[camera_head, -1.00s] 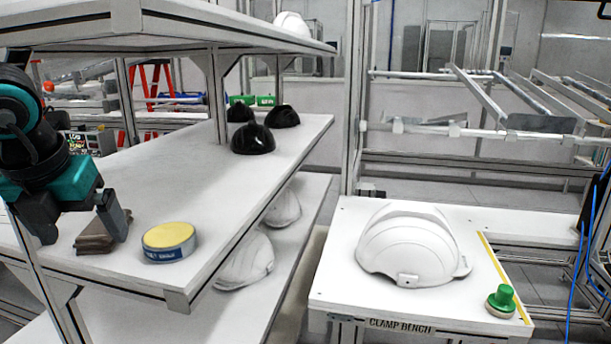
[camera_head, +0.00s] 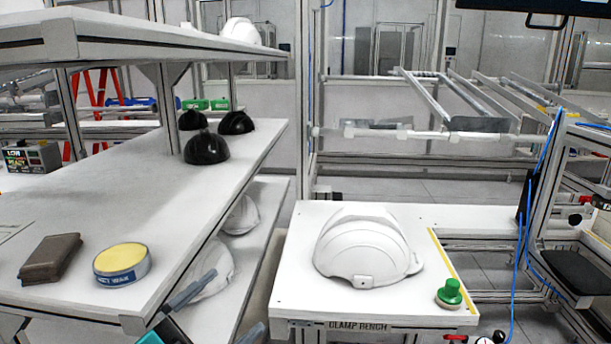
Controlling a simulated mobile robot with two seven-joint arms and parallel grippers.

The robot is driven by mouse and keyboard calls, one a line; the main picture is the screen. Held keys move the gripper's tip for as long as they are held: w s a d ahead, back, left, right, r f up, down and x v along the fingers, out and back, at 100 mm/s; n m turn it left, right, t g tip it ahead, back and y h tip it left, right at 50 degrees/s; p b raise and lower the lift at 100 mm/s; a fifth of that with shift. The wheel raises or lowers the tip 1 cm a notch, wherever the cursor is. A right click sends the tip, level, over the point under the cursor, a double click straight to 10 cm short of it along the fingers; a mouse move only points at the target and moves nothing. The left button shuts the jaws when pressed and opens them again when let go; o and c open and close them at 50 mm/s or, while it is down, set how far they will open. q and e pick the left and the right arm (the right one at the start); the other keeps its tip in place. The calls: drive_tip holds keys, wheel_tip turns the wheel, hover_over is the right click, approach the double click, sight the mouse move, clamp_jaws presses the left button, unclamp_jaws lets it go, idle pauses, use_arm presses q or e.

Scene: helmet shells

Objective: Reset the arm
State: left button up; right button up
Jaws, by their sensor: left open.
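My left gripper (camera_head: 228,302) shows at the bottom of the head view, in front of the shelf unit's lower level. Its grey fingers are apart, with nothing visible between them. Part of its teal body shows below, cut off by the frame's edge. One finger overlaps a white helmet shell (camera_head: 218,262) on the lower shelf; I cannot tell whether they touch. I cannot make out my right gripper in this view.
A brown cloth-like block (camera_head: 50,258) and a yellow-topped round tin (camera_head: 121,264) lie on the middle shelf (camera_head: 120,205), with black domes (camera_head: 206,148) farther back. A white helmet shell (camera_head: 365,245) and green knob (camera_head: 449,291) are on the clamp bench (camera_head: 290,290).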

use_arm(q)
drive_tip(key=s+a+f+n+t+y, duration=0.15)
drive_tip(key=a+f+n+y, duration=0.25)
drive_tip(key=f+n+y, duration=0.7)
drive_tip(key=s+a+f+n+g+y, duration=0.1)
drive_tip(key=s+f+n+g, duration=0.1)
drive_tip(key=s+f, duration=0.3)
drive_tip(key=s+a+f+n+g+y, duration=0.1)
drive_tip(key=s+f+n+g+y, duration=0.1)
drive_tip(key=s+f, duration=0.4)
wheel_tip(320, 180, down, 6)
drive_tip(key=shift+s+a+r+n+g+p, duration=0.15)
drive_tip(key=shift+n+g+p, duration=0.4)
drive_tip(key=shift+g, duration=0.4)
